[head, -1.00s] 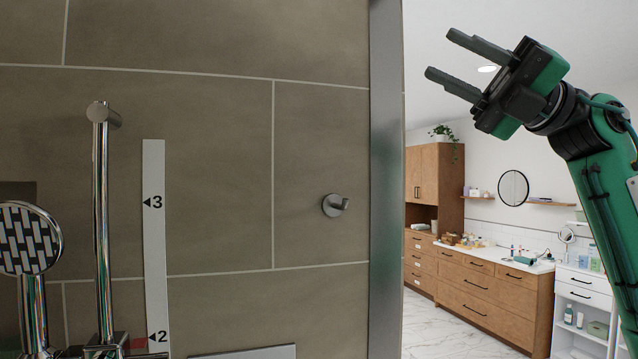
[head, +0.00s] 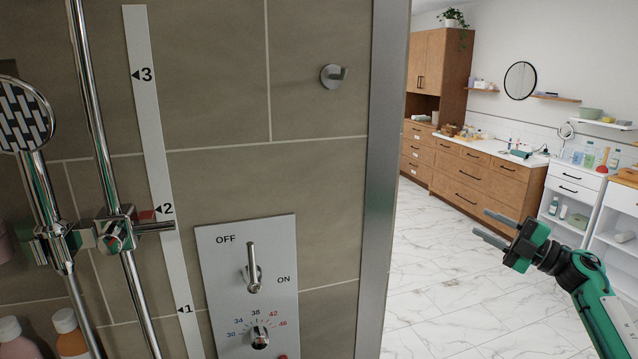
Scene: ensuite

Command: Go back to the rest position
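My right gripper (head: 497,229) is in the lower right of the head view, in front of the marble floor. Its two grey fingers point left and stand apart, with nothing between them. Its green arm comes in from the lower right corner. The gripper is to the right of the metal wall edge and touches nothing that I can see. My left gripper is not in the picture.
Close on the left is a tiled shower wall with a hand shower (head: 24,115), a slide rail (head: 100,150), a control panel (head: 247,280) with a lever, and a hook (head: 333,76). A metal edge (head: 385,180) ends the wall. Wooden cabinets (head: 470,175) and white shelves stand beyond open floor (head: 440,290).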

